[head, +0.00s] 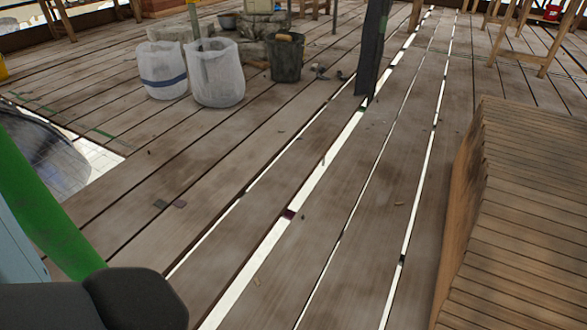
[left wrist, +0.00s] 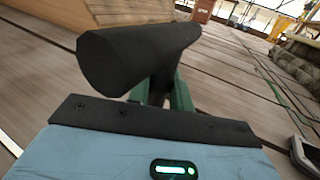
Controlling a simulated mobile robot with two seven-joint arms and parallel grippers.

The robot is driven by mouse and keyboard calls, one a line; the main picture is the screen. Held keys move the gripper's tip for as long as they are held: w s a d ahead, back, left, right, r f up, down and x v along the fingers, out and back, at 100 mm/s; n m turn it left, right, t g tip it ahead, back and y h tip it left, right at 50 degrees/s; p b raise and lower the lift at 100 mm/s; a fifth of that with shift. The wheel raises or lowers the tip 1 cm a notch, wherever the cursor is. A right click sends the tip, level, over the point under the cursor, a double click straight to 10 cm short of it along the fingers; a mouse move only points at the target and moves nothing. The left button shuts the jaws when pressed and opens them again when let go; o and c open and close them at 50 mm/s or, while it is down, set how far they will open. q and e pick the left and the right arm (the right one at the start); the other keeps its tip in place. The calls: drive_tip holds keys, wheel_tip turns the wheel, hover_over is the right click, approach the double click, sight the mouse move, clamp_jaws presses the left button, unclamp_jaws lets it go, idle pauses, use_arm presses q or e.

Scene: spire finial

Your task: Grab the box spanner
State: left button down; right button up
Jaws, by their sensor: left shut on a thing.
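The box spanner (left wrist: 125,60) is a thick, dark, T-shaped piece in the left wrist view. Its round-ended crossbar lies across the view and its stem runs down between the green fingers of my left gripper (left wrist: 172,97). The gripper is shut on the stem, which partly hides the fingers. In the head view a dark rounded piece at the bottom left, which looks like the same spanner (head: 135,300), is cut off by the frame edge. A green finger of my left gripper (head: 85,260) meets it there. My right gripper is not in view.
A slatted wooden structure (head: 525,190) stands at the right. The plank floor (head: 330,200) has long bright gaps. Its middle is mostly clear.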

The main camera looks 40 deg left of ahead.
use_arm(q)
drive_tip(key=shift+r+p, duration=0.3)
drive_tip(key=shift+r, duration=0.1)
wheel_tip(320, 180, up, 8)
drive_tip(key=p, duration=0.6)
drive_tip(key=shift+r+p, duration=0.4)
drive_tip(key=shift+r, duration=0.1)
drive_tip(key=shift+w+r, duration=0.1)
